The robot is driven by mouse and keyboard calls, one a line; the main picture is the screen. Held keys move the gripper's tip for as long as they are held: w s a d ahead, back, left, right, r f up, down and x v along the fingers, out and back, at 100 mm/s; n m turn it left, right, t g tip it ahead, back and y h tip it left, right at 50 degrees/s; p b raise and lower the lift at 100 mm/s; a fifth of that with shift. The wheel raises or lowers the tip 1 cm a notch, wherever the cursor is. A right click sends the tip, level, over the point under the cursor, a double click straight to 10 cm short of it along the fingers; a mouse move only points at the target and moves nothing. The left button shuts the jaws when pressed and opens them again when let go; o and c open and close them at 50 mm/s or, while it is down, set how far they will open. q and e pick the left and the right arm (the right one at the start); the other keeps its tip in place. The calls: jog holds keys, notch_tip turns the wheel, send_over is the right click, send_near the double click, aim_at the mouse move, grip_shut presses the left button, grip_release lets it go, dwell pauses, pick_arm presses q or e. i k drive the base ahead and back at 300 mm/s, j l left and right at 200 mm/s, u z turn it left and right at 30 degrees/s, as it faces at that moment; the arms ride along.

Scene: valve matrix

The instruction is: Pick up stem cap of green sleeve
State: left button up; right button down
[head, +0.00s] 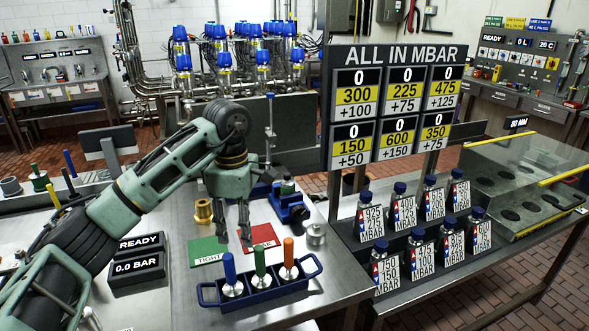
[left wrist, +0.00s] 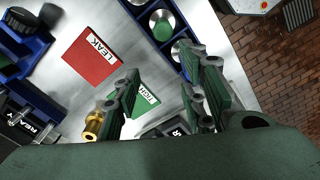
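A blue tray (head: 262,287) at the front of the steel table holds three upright pieces with metal bases: one with a blue sleeve (head: 229,269), one with a green sleeve (head: 260,262) and one with an orange sleeve (head: 288,252). The green-sleeved piece (left wrist: 163,28) shows end-on in the left wrist view. I cannot tell a separate stem cap on it. My left gripper (head: 234,238) points down, open and empty, behind the tray over the green and red mats. Its spread fingers (left wrist: 168,80) show in the left wrist view. My right gripper is not in view.
The green TIGHT mat (head: 208,251) and red LEAK mat (head: 260,237) lie behind the tray. A brass fitting (head: 203,211), a silver cylinder (head: 316,234) and a blue fixture (head: 288,207) stand nearby. Several labelled bottles (head: 387,275) stand right, below the pressure board (head: 395,105).

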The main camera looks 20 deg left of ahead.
aim_at(286, 183)
jog(key=i, duration=1.2)
